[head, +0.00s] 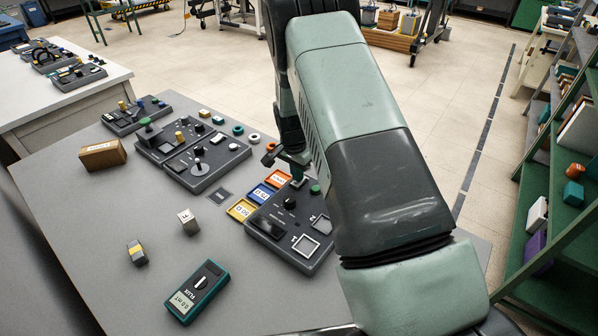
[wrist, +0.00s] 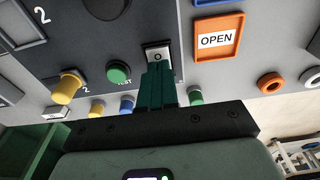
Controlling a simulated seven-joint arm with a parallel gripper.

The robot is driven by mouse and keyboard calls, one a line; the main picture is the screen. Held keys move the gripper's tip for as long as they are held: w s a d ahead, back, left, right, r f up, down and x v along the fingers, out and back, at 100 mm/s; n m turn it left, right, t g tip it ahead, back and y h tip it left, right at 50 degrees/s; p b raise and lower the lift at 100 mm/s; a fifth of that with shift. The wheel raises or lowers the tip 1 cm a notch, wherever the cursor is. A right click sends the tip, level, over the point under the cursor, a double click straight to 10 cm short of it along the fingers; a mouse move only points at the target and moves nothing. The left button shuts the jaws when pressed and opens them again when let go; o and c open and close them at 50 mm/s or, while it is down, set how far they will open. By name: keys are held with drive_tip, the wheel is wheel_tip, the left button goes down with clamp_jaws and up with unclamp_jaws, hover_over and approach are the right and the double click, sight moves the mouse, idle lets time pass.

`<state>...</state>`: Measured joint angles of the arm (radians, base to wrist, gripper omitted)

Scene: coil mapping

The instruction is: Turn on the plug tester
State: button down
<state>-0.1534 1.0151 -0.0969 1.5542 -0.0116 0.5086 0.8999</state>
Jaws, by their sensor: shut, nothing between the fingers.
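The plug tester (head: 262,232) is a dark panel on the table in the head view, partly hidden by my arm. It bears a black knob, a green button and square frames. In the wrist view a small rocker switch (wrist: 158,50) marked "O" sits on the dark panel, to the right of a green button (wrist: 118,72) labelled TEST. My gripper (wrist: 160,66) is shut and empty, its green fingertips right at the switch and covering its lower part. I cannot tell whether they touch it. My gripper (head: 298,176) is over the tester's far edge in the head view.
Blue, orange and yellow labelled trays (head: 240,210) lie left of the tester. An OPEN tray (wrist: 218,38) is right of the switch. A teal meter (head: 197,290), small blocks and another control panel (head: 200,165) share the table. The front left is mostly clear.

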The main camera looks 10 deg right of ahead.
wheel_tip(320, 180, up, 14)
drive_tip(key=s+a, duration=0.1)
drive_tip(key=shift+s+a, duration=0.25)
drive_tip(key=shift+s, duration=0.05)
idle(0.4)
drive_tip(key=shift+w+d, duration=0.55)
drive_tip(key=shift+f, duration=0.15)
drive_tip(key=f, duration=0.4)
drive_tip(key=w+d+f, duration=0.1)
drive_tip(key=f, duration=0.8)
drive_tip(key=shift+w+d+f, duration=0.25)
drive_tip(key=shift+f, duration=0.05)
